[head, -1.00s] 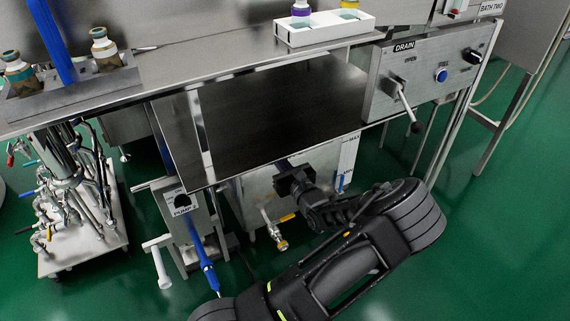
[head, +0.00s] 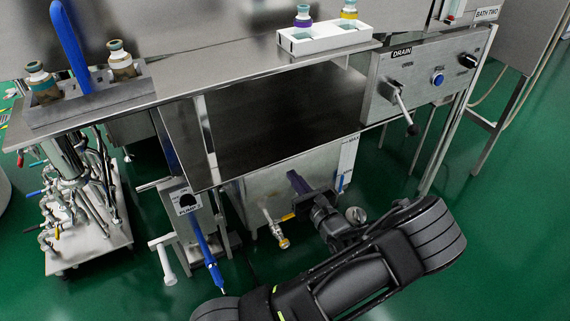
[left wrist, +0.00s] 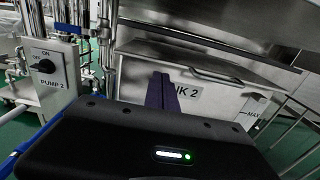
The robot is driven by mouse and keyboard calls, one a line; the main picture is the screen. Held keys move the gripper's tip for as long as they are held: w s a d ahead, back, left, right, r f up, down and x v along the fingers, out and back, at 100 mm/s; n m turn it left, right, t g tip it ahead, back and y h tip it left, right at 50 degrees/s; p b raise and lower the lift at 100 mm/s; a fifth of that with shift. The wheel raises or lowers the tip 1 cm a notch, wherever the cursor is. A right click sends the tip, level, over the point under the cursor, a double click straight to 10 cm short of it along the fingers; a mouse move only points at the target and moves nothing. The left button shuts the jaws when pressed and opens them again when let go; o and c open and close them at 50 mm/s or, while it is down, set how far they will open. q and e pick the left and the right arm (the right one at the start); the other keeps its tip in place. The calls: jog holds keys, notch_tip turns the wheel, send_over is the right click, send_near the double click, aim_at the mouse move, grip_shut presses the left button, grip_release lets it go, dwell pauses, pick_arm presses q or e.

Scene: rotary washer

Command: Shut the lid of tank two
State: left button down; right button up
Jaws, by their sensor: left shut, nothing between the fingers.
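Tank two (head: 258,205) is a pale metal box under the steel bench in the head view. Its front, with a partly covered label ending in "K 2", shows in the left wrist view (left wrist: 222,108). My left gripper (head: 297,182) is shut and empty, in front of the tank's right part. Its purple fingers (left wrist: 163,95) overlap the tank front in the left wrist view. My right gripper is not seen.
The drain panel (head: 425,80) with its lever (head: 403,108) is right of the tank. The pump 2 box (head: 187,205) and a valve with a yellow handle (head: 280,230) are at left and in front. The steel bench (head: 230,70) overhangs. Green floor is open at right.

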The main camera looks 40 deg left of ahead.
pick_arm(q)
jog(key=v, duration=0.4)
jog(key=shift+s+d+p, duration=0.1)
jog(key=shift+d+p, duration=0.15)
jog(key=shift+p, duration=0.05)
